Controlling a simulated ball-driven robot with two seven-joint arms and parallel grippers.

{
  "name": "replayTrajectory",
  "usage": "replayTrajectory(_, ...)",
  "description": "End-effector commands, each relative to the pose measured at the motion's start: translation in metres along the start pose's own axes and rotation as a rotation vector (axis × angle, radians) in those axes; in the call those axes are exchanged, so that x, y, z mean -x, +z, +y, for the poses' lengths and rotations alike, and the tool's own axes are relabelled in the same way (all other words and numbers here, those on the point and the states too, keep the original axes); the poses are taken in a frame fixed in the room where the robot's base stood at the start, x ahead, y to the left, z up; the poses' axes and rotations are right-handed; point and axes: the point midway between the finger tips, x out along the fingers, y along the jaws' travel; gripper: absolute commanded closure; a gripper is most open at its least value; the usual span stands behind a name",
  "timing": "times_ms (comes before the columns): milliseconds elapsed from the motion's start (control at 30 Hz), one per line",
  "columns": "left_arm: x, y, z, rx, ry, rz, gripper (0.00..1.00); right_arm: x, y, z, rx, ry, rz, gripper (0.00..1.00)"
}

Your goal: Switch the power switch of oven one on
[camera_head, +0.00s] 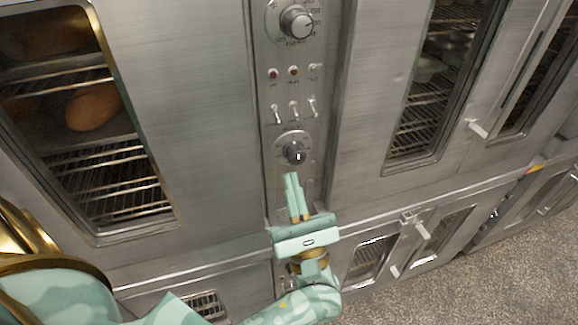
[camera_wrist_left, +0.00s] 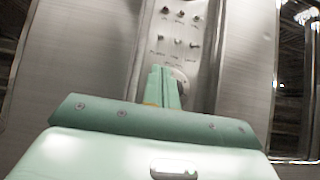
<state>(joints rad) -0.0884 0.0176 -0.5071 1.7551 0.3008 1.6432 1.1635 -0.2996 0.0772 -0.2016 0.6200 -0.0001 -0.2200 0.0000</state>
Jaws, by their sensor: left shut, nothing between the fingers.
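The oven's control panel (camera_head: 284,105) is a narrow upright metal strip between two glass-fronted doors. It carries a large upper knob (camera_head: 297,21), two red lamps, a small row of toggle switches (camera_head: 294,110) and a lower knob (camera_head: 294,152). Which switch is the power switch, I cannot read. My left gripper (camera_head: 292,181) is shut and empty, its fingers pointing up the panel just below the lower knob. In the left wrist view the shut fingers (camera_wrist_left: 162,84) stand in front of the panel, partly covering the lower knob (camera_wrist_left: 180,78), with the toggles (camera_wrist_left: 178,42) above. My right gripper is out of view.
The left oven door has a window (camera_head: 90,130) with bread on racks inside. The right door has a window (camera_head: 440,75) and a handle (camera_head: 478,128). Lower doors (camera_head: 400,245) with handles lie beneath. Speckled floor (camera_head: 490,280) is open at lower right.

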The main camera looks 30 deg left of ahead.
Motion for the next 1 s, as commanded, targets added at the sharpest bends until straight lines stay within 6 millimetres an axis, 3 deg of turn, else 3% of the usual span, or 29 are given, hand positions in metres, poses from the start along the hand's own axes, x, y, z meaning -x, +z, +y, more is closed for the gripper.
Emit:
replayTrajectory(200,-0.043,0.004,0.0,0.0,0.001,-0.005,1.0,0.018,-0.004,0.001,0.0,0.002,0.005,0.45)
replayTrajectory(433,-0.076,0.003,0.0,0.0,-0.001,-0.002,1.0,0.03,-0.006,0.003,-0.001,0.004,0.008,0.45)
replayTrajectory(600,-0.086,0.001,0.0,-0.001,-0.001,-0.001,1.0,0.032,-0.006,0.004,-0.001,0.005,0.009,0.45)
replayTrajectory(1000,-0.087,0.001,0.0,-0.002,-0.002,0.002,1.0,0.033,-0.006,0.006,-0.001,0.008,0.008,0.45)
